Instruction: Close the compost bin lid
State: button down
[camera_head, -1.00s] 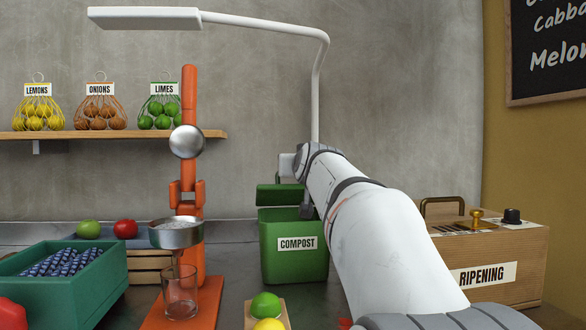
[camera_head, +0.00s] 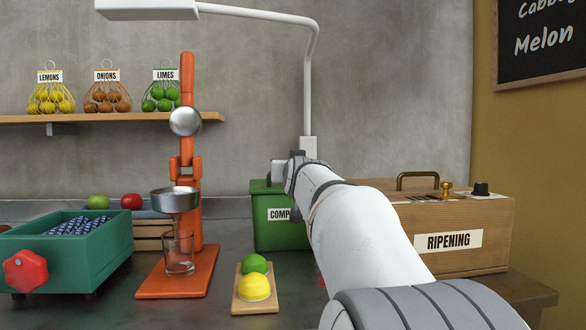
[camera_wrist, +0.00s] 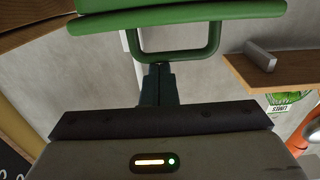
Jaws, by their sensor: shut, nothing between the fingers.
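The green compost bin (camera_head: 276,236) stands on the dark counter, partly hidden by my arm at its right. Its green lid (camera_head: 262,187) looks level and down on the rim in the head view, with no clear gap. In the wrist view, which is upside down, the lid (camera_wrist: 180,19) lies against the bin body, with a thin dark line between them. The lid's green loop handle (camera_wrist: 212,45) shows there. My gripper (camera_wrist: 155,68) is shut and empty, its fingertips close to the handle; I cannot tell whether they touch. In the head view the fingers are hidden.
The wooden ripening box (camera_head: 448,245) stands right of the bin. An orange juicer (camera_head: 187,225) with a glass is left of it. A small board (camera_head: 247,299) with a lemon and lime lies in front. A lamp post (camera_head: 308,90) rises behind.

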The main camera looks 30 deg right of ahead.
jog(key=shift+w+a+f+g, duration=0.1)
jog(key=shift+f+g, duration=0.05)
jog(key=shift+f, duration=0.55)
jog(key=shift+w+a+f+g, duration=0.1)
jog(key=shift+f+g, duration=0.05)
jog(key=shift+f, duration=0.5)
notch_tip(320, 180, up, 6)
jog(key=s+p, duration=0.2)
jog(key=p, duration=0.1)
jog(key=s+a+f+b, duration=0.3)
jog(key=s+f+b, duration=0.2)
jog(key=f+b, duration=0.15)
jog(key=s+a+f+n+g+y+p, duration=0.1)
jog(key=s+a+g+y+p, duration=0.2)
jog(key=a+p, duration=0.55)
jog(key=s+a+f+n+g+y+p, duration=0.1)
jog(key=s+a+n+g+y+p, duration=0.2)
jog(key=p, duration=1)
jog(key=s+a+g+p, duration=0.3)
jog(key=s+a+p, duration=0.1)
jog(key=s+p, duration=0.4)
jog(key=s+a+g+p, duration=0.4)
jog(key=s+p, duration=0.5)
jog(key=s, duration=0.1)
jog(key=shift+s+n+y+p, duration=0.2)
jog(key=shift+n+y+p, duration=0.1)
